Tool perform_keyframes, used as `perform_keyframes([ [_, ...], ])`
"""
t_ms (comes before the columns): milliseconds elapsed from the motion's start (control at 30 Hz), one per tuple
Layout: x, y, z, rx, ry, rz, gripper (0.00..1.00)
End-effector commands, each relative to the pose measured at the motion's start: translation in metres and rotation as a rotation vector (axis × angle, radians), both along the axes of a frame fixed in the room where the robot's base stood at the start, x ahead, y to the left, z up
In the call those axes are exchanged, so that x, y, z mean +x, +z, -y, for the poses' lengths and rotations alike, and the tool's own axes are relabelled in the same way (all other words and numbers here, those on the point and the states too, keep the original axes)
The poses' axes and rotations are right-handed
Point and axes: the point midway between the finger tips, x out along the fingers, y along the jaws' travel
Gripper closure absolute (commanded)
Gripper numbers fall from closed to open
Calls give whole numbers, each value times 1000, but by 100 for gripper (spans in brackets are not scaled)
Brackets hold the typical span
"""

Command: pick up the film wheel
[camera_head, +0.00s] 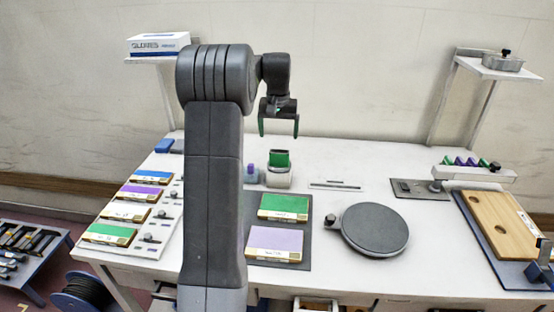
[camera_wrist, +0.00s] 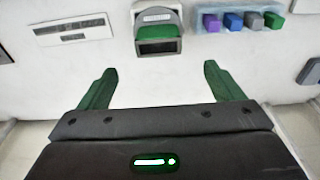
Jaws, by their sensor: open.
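I cannot tell for certain which thing is the film wheel. A flat dark round disc (camera_head: 375,228) lies on the table right of centre in the head view, with a small knobbed piece at its left edge. A lidded round metal tin (camera_head: 502,62) stands on the right wall shelf. My gripper (camera_head: 279,128) is open and empty, its green fingers pointing down above the back of the table. In the wrist view my gripper (camera_wrist: 152,80) has nothing between its fingers. A green-topped pale holder (camera_head: 279,177) stands below it; it also shows in the wrist view (camera_wrist: 158,32).
Green (camera_head: 284,207) and lilac (camera_head: 274,244) panels lie on a dark mat. Colored boxes (camera_head: 108,233) line the left side, and a wooden board (camera_head: 505,225) lies at the right. Small colored blocks (camera_wrist: 242,21) stand in a row beside the holder. My arm hides part of the table.

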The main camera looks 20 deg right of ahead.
Motion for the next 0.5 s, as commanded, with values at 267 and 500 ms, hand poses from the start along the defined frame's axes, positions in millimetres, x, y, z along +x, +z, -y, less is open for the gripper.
perform_keyframes([
  [267,3,-37,2,1,0,-2,13],
  [500,1,-62,3,2,0,-3,13],
])
